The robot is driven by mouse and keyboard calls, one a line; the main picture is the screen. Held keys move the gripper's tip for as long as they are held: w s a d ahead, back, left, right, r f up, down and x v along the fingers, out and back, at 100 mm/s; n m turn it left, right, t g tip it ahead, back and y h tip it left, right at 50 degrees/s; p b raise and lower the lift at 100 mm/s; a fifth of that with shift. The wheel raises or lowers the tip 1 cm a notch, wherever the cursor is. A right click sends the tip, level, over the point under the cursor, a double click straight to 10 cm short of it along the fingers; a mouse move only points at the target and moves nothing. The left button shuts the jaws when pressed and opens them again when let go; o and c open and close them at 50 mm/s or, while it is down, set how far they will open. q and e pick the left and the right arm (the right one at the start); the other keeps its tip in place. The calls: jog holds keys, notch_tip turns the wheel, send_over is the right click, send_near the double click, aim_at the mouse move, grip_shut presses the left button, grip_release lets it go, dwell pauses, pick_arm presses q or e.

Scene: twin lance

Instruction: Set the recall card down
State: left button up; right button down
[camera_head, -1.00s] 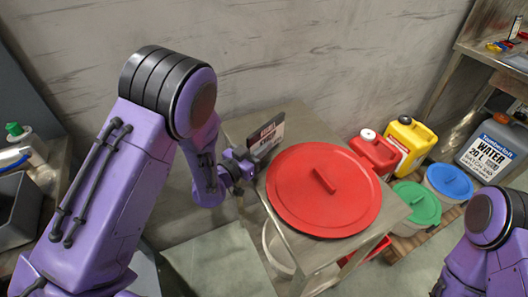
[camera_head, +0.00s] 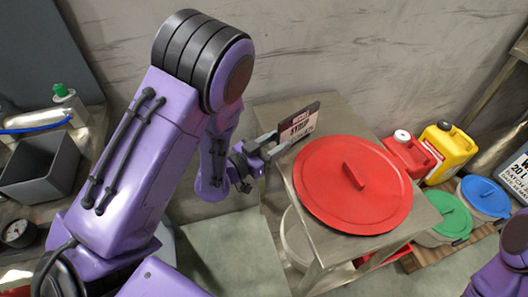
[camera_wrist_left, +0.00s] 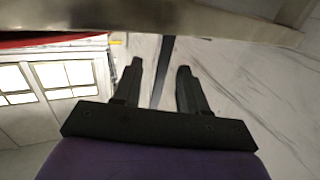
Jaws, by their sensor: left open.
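The recall card (camera_head: 299,123), pale with a dark top band and dark lettering, stands on the worktable just behind and left of the big red lid (camera_head: 325,205). My left gripper (camera_head: 280,141) is open at the table's left side, its fingertips close to the card's lower left edge. I cannot tell from the head view whether they touch it. In the left wrist view the two fingers (camera_wrist_left: 160,66) are spread, with a thin dark strip between them that may be the card edge-on. My right gripper is out of view.
The worktable (camera_head: 345,250) has bare top behind the lid. A red can (camera_head: 408,158), a yellow can (camera_head: 450,150), a green-lidded bucket (camera_head: 445,212) and a blue-lidded bucket (camera_head: 485,195) stand to the right. A grey bin (camera_head: 40,168) is at the left. A wall closes the back.

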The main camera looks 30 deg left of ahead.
pick_arm(q)
jog(key=b+v, duration=0.1)
jog(key=v, duration=0.5)
jog(key=s+a+f+n+g+y, duration=0.25)
jog(key=s+f+y, duration=0.2)
jog(key=f, duration=0.55)
jog(key=s+a+f+n+g+y, duration=0.25)
jog(key=s+f+n+g, duration=0.2)
jog(key=f, duration=0.65)
jog(key=s+a+f+n+g+y, duration=0.1)
jog(key=s+f+n+g, duration=0.1)
jog(key=s, duration=0.5)
jog(key=s+f+n+g+y, duration=0.2)
jog(key=s+f+g, duration=0.2)
jog(key=s+f, duration=0.2)
jog(key=shift+s+a, duration=0.4)
jog(key=shift+s, duration=0.2)
jog(key=shift+s, duration=0.1)
